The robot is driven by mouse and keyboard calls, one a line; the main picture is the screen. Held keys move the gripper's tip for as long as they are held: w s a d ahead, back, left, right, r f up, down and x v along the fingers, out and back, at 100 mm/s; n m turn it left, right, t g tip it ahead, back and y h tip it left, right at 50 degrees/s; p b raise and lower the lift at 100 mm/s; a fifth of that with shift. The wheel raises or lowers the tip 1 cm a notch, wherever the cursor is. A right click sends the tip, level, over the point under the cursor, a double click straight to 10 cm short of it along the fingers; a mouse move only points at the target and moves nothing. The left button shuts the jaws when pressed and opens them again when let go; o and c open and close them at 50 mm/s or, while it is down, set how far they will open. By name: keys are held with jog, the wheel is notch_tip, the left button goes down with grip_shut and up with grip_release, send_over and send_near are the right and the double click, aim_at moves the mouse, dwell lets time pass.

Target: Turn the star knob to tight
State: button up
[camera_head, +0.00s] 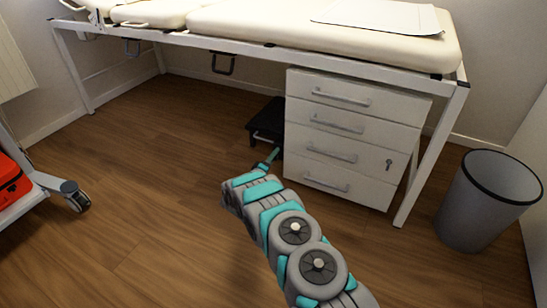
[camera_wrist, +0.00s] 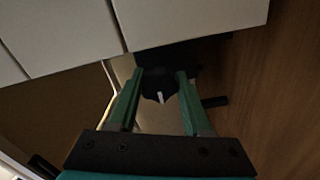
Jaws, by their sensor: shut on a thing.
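The star knob (camera_wrist: 159,86) is dark with lobed edges and a white pointer mark, and shows between the fingers in the wrist view. My gripper (camera_wrist: 160,84) is shut on it, one green finger on each side. The white mark points toward the gripper's base, slightly right. No "tight" label can be read. In the head view my gripper (camera_head: 271,157) reaches low beside a black step-like unit (camera_head: 268,121) under the couch; the knob cannot be made out there.
A white drawer cabinet (camera_head: 340,140) stands close on the right of my gripper. The padded couch (camera_head: 330,32) on its white frame overhangs the area. A grey bin (camera_head: 486,203) is at the right, a red case (camera_head: 12,180) on a trolley at the left. Wooden floor (camera_head: 150,170) is clear between.

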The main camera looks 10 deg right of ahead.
grip_shut()
jog(key=m+p, duration=0.1)
jog(key=m, duration=0.2)
jog(key=shift+a, duration=0.1)
jog(key=m, duration=0.4)
jog(key=shift+m+p, duration=0.3)
jog(key=shift+p, duration=0.1)
jog(key=m, duration=1)
jog(key=shift+r+p, duration=0.1)
jog(key=shift+p, duration=0.2)
jog(key=shift+m, duration=0.3)
